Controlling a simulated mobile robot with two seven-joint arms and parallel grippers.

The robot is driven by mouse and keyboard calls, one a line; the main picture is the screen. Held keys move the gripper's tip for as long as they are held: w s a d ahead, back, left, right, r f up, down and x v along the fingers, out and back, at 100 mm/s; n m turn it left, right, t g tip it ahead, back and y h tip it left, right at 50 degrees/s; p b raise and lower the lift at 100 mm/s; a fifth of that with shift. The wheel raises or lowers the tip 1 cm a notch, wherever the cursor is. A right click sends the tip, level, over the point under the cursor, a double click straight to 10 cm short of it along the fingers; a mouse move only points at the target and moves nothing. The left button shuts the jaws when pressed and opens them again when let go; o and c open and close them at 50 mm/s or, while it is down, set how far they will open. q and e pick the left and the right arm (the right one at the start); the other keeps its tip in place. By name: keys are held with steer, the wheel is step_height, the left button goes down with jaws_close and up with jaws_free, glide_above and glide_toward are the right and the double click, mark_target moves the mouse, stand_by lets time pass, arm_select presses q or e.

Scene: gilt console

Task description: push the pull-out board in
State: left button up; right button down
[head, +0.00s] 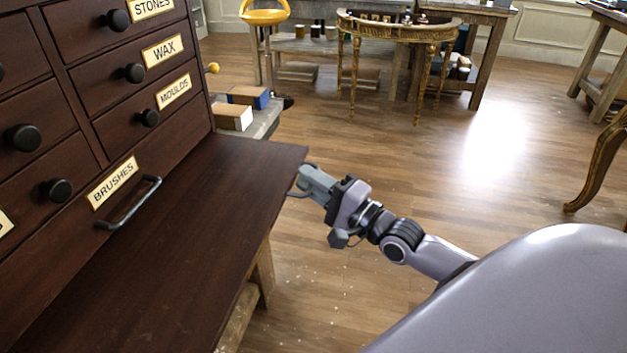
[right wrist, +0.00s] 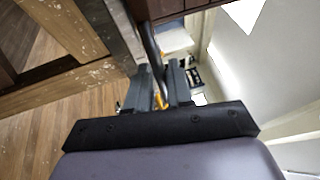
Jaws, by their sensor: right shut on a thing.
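The pull-out board (head: 190,240) is a dark reddish-brown flat panel. It sticks out from the front of the dark wooden cabinet (head: 85,110), below the drawers. My right gripper (head: 303,182) is at the board's outer edge, near its far corner. My left gripper is not in view.
A BRUSHES label (head: 112,182) and a metal pull (head: 130,203) sit on the cabinet front just above the board. A low grey surface with boxes (head: 232,117) is beyond the far end. A gilt console (head: 398,30) stands at the back. The wooden floor (head: 480,185) at right is clear.

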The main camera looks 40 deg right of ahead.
mark_target(224, 164)
steer(key=w+a, duration=0.3)
steer(key=w, duration=0.1)
steer(key=w+a+b, duration=0.1)
steer(key=w+a, duration=0.3)
steer(key=w, duration=0.1)
steer(key=w+a+r, duration=0.1)
steer(key=w+a, duration=0.3)
steer(key=shift+w+a+b, duration=0.2)
steer(key=shift+w+b, duration=0.1)
steer(key=shift+b, duration=0.05)
steer(key=shift+t, duration=0.3)
steer(key=shift+a+r, duration=0.1)
steer(key=shift+a, duration=0.05)
steer(key=c, duration=1.2)
jaws_free()
steer(key=shift+a, duration=0.1)
steer(key=shift+s, duration=0.15)
